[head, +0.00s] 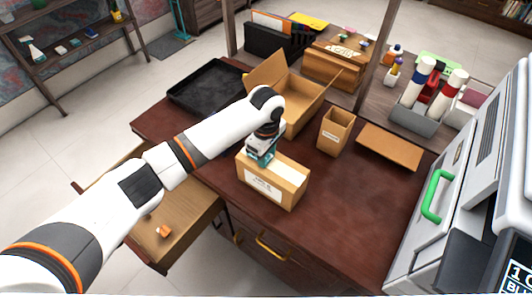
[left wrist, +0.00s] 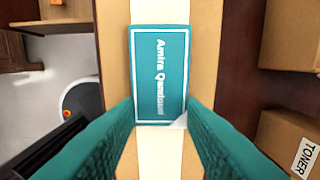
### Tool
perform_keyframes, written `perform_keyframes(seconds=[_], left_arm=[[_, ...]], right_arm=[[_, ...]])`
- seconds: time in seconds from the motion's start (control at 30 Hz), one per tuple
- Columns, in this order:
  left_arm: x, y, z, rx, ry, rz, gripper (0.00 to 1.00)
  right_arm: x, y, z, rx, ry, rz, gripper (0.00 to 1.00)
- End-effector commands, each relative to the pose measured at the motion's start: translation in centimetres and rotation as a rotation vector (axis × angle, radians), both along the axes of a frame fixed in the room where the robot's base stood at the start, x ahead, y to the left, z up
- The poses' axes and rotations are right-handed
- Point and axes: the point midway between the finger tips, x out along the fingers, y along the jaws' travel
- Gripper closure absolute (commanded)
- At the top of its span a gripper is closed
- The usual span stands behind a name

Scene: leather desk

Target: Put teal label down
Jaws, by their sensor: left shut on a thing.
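The teal label (left wrist: 158,72) has a white border and white writing that reads like a name. It lies flat between the fingers of my left gripper (left wrist: 160,110) in the left wrist view. My left gripper (head: 261,153) is shut on it, right over the top of a closed cardboard box (head: 272,184) with a pale tape strip and a white printed label on its side. I cannot tell whether the teal label touches the box top. In the head view the gripper largely hides the label. My right gripper is in neither view.
An open cardboard box (head: 297,108) and a black tray (head: 207,88) stand behind. A small upright carton (head: 336,131) and a flat brown board (head: 390,146) are to the right. An open drawer (head: 172,215) lies below my left arm. The desk's front right is clear.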

Motion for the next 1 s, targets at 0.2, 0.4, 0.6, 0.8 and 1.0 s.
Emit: perform_keyframes(seconds=[0.2,0.4,0.6,0.8,1.0], left_arm=[[-0.7,0.3,-1.8,0.01,0.021,0.002,0.59],[-0.7,0.4,-1.8,0.012,0.023,0.003,0.44],[-0.7,0.4,-1.9,0.013,0.025,0.004,0.44],[-0.6,0.5,-1.2,0.013,0.024,0.003,0.44],[-0.6,0.3,2.7,0.008,0.019,0.002,0.44]], right_arm=[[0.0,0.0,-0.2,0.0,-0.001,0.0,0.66],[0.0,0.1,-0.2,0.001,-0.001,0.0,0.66],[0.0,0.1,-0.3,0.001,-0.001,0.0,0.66],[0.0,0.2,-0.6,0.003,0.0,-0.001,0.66],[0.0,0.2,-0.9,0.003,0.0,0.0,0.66]])
